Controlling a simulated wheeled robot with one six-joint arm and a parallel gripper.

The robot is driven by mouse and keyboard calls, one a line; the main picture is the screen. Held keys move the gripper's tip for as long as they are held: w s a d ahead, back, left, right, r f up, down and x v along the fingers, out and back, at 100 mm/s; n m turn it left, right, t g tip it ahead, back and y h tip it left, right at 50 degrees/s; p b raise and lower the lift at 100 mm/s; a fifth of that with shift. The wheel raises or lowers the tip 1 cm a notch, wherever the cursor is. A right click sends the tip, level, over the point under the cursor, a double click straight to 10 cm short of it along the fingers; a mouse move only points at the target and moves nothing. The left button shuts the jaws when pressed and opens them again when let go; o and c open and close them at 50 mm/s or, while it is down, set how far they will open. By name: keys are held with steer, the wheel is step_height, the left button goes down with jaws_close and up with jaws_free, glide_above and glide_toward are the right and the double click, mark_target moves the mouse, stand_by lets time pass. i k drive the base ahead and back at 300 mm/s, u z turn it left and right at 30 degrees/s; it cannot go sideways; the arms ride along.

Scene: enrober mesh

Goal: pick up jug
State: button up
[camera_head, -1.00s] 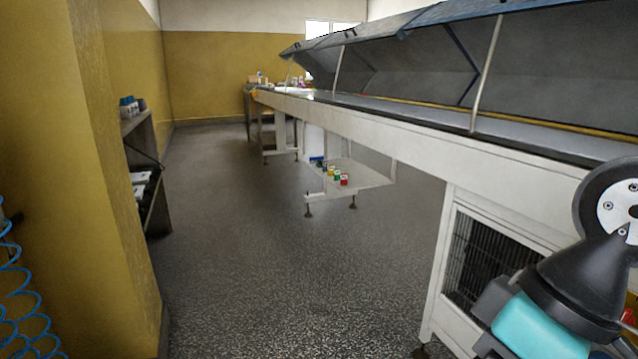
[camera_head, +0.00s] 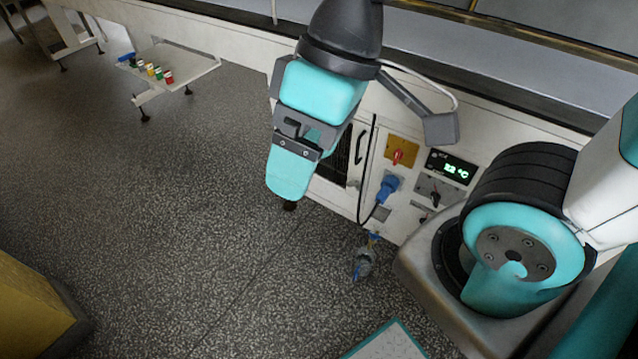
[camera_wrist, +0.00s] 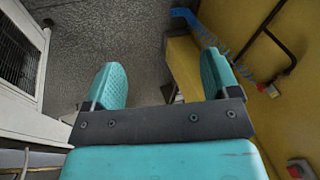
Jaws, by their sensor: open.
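I cannot make out a jug in either view now. My gripper (camera_head: 303,160) hangs in the upper middle of the head view, in front of the long white machine (camera_head: 405,100), with its teal fingers pointing down. In the wrist view my gripper (camera_wrist: 162,80) is open, with its two teal fingers wide apart and nothing between them. Grey floor shows beyond the fingers. My arm hides part of the machine.
A low white shelf (camera_head: 190,68) with several small coloured items stands at upper left. A control panel with a temperature display (camera_head: 450,166) and blue plug (camera_head: 388,188) is right of my gripper. Speckled floor (camera_head: 150,230) is open at left. The wrist view shows a yellow wall (camera_wrist: 285,90).

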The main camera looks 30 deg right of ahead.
mark_target(365, 257)
steer(key=z, duration=1)
steer(key=k, duration=0.6)
steer(key=u, duration=1)
